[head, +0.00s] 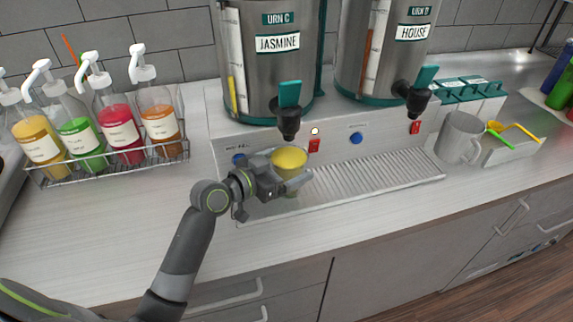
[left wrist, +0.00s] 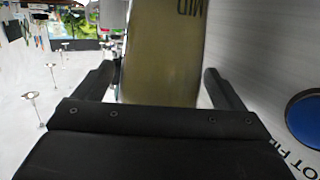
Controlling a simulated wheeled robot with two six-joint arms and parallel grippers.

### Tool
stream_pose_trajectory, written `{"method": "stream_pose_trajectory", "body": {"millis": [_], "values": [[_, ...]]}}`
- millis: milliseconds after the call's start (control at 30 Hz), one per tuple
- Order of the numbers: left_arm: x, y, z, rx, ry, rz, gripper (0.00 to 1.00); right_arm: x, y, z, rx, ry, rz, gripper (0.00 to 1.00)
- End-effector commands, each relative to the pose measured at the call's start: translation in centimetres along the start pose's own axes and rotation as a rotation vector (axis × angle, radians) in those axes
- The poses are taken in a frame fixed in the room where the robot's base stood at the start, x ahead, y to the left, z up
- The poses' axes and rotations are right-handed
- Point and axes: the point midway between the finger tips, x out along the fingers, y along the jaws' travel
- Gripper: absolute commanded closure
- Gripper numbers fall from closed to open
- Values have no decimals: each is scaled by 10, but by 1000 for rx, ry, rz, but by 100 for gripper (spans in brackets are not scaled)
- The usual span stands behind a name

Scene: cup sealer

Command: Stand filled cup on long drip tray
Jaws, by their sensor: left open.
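The filled cup (head: 289,158) has a yellow top surface and stands upright below the JASMINE urn's tap, at the left end of the long drip tray (head: 385,180). It seems to rest on the tray, but the gripper hides much of its lower part. My left gripper (head: 290,182) is around the cup from the left. In the left wrist view the cup's olive-tinted wall (left wrist: 162,60) is between the two fingers, with a gap on each side, so the gripper is open. My right gripper is not in view.
The JASMINE urn (head: 262,75) and HOUSE urn (head: 378,70) stand behind the tray, with taps overhanging it. A rack of pump bottles (head: 110,155) is at left. A grey pitcher (head: 459,138) is at right. The tray's middle and right are bare.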

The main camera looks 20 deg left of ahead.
Motion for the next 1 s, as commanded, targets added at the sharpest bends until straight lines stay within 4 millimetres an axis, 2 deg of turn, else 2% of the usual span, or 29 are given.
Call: {"method": "stream_pose_trajectory", "body": {"millis": [267, 700, 1000], "values": [[-5, -1, -2, 2, -1, -1, 9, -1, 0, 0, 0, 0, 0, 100], [-80, -1, 0, 5, -4, -2, 9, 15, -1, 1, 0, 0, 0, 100], [-113, -1, -1, 2, -2, -2, 9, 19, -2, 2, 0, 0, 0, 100]]}}
